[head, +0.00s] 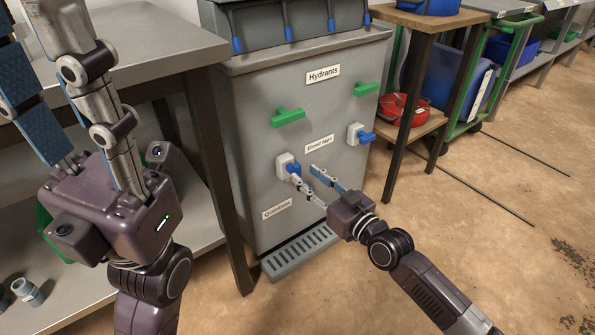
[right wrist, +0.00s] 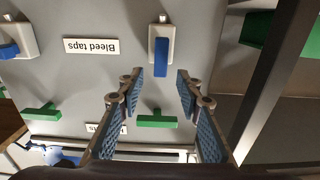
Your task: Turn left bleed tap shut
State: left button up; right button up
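The left bleed tap (head: 286,164) is a white block with a blue lever on the grey manifold cabinet (head: 245,110), below the "Bleed taps" label (head: 319,144). In the upside-down right wrist view, its blue lever (right wrist: 161,57) lies upright in the picture, just beyond and between the fingertips. My right gripper (head: 305,173) is open and empty close in front of this tap; no contact is clear. The right bleed tap (head: 360,135) has its blue lever pointing sideways to the right. My left gripper (head: 62,85) is open and empty at the left, its fingertips near the top edge.
Green hydrant handles (head: 288,117) sit above the taps. A grey drain grate (head: 299,252) lies at the cabinet's foot. A metal workbench (head: 150,40) stands left, a wooden table (head: 425,18) with a red item (head: 403,109) right. The floor at right is mostly clear.

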aim_at(299, 169)
jog(key=b+x, duration=0.2)
jog(key=x, duration=0.3)
jog(key=shift+w+a, duration=0.1)
jog(key=shift+a, duration=0.05)
grip_shut()
